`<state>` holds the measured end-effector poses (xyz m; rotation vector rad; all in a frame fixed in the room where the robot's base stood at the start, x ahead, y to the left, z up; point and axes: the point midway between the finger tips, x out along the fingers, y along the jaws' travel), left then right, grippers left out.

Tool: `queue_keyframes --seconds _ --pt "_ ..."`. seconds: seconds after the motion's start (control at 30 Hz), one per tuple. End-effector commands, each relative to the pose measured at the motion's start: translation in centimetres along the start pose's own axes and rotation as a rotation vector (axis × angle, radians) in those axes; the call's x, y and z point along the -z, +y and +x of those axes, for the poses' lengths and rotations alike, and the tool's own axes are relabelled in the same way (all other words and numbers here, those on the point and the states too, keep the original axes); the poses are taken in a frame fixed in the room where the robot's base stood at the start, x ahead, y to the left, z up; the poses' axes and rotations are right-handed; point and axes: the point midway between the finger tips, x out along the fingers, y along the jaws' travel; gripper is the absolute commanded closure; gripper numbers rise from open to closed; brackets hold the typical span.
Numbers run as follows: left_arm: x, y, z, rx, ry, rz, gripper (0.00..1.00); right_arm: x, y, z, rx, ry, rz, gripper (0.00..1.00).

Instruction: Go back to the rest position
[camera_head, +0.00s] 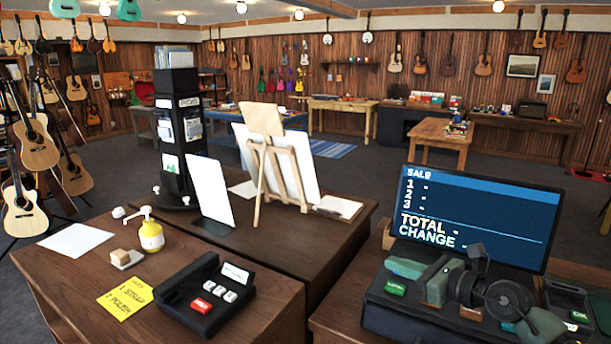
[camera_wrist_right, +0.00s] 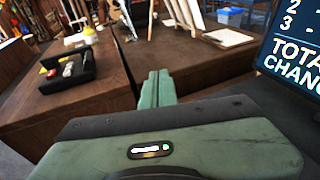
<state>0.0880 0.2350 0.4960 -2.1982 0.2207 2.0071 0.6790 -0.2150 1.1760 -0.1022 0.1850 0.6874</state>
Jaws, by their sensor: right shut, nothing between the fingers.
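My right gripper (camera_head: 398,266) is over the cash register at the lower right of the head view. It is shut and empty, its green fingers pointing left over the register's left part. In the right wrist view its two fingers (camera_wrist_right: 157,88) lie side by side, with nothing between them. My left gripper does not show in either view. No object is held. I cannot tell how far the right gripper is above the register keys.
The register's sale screen (camera_head: 474,215) rises close behind my right gripper. A card terminal (camera_head: 207,297), yellow bottle (camera_head: 151,236) and yellow note (camera_head: 125,297) are on the left counter. A wooden easel (camera_head: 275,170) stands behind. Open floor lies beyond.

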Motion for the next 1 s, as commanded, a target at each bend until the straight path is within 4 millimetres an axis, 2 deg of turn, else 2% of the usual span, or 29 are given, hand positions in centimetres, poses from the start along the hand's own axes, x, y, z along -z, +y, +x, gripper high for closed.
queue_keyframes --seconds 0.03,0.1,0.17,0.27,0.37,0.4,0.43,0.53,0.6,0.7,0.83,0.87,1.0 --pt "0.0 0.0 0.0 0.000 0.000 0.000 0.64 -0.9 3.7 0.7 -0.034 -0.148 0.195 1.00" --pt "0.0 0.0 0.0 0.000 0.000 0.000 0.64 -2.8 5.9 0.1 -0.032 -0.340 0.481 1.00" --pt "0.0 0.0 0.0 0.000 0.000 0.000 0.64 -3.3 6.4 -1.1 -0.005 -0.482 0.745 1.00" --pt "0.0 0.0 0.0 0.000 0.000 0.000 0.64 -1.2 5.5 -4.1 0.100 -0.675 1.206 1.00" --pt "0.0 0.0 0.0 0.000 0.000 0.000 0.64 4.6 4.7 -7.6 0.283 -0.813 1.668 1.00" --pt "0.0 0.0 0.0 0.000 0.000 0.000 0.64 7.4 4.9 -8.9 0.371 -0.848 1.831 1.00" --pt "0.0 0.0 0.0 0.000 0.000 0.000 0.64 9.4 5.2 -9.9 0.437 -0.869 1.941 1.00" --pt "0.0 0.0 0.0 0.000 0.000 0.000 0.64 16.0 7.6 -12.9 0.670 -0.903 2.253 1.00" --pt "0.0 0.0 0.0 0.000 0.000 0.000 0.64 19.9 10.1 -14.9 0.836 -0.904 2.427 1.00" --pt "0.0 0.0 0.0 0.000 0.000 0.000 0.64 23.7 13.6 -17.2 1.042 -0.885 2.602 1.00" --pt "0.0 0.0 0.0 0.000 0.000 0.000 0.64 26.8 17.6 -19.6 1.257 -0.845 2.740 1.00" --pt "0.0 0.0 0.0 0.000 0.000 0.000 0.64 27.2 18.5 -20.0 -1.278 0.820 -2.720 1.00" --pt "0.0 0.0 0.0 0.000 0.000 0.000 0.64 29.1 22.3 -22.1 -1.335 0.697 -2.556 1.00"
